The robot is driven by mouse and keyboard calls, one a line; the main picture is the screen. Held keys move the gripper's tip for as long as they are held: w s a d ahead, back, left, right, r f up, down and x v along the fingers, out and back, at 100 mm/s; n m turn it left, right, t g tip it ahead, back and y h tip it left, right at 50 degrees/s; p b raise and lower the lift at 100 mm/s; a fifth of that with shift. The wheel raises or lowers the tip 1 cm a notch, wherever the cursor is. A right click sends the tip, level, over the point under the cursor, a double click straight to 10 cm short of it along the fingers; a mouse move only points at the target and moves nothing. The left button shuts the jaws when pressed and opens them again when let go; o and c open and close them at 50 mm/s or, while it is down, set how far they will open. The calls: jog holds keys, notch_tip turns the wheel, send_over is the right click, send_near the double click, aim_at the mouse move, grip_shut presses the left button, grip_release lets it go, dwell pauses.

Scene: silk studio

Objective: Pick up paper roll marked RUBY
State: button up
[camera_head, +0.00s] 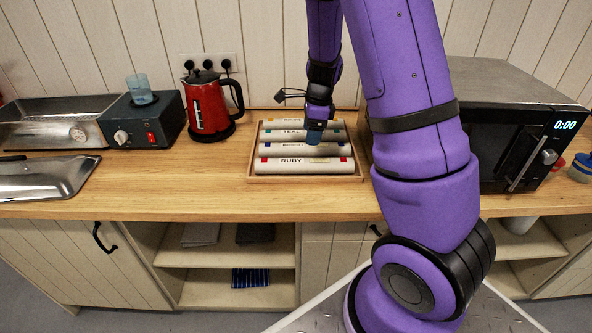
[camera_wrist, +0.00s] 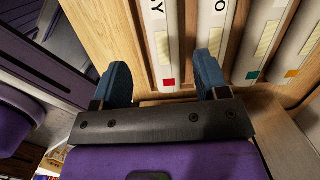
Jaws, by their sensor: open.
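The paper roll marked RUBY (camera_head: 307,165) is a cream roll with a red patch at its right end. It lies frontmost in a shallow wooden tray (camera_head: 262,179). In the wrist view the RUBY roll (camera_wrist: 158,42) shows its final "Y" and red patch. My gripper (camera_head: 314,136) points down over the tray, its blue fingers hiding part of the rolls behind RUBY. In the wrist view my gripper (camera_wrist: 166,72) is open and empty. Its fingertips appear on either side of RUBY's red-patched end. I cannot tell their exact height above the roll.
Behind RUBY lie several similar rolls, including one marked TEAL (camera_head: 290,133). A red kettle (camera_head: 208,107) and a dark heater box (camera_head: 146,120) stand left of the tray. A microwave (camera_head: 500,135) stands to the right, partly behind my arm. The wooden counter (camera_head: 180,185) is clear in front.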

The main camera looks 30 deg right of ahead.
aim_at(305, 160)
jog(key=shift+w+d+f+m, duration=0.1)
jog(key=shift+f+m, duration=0.2)
jog(key=shift+f, duration=0.4)
jog(key=f, duration=0.3)
jog(key=a+f, duration=0.1)
jog(key=f, duration=0.6)
jog(key=shift+w+a+f, duration=0.15)
jog(key=shift+w+a, duration=0.15)
jog(key=shift+w, duration=0.1)
jog(key=c, duration=0.8)
jog(key=shift+o, duration=0.2)
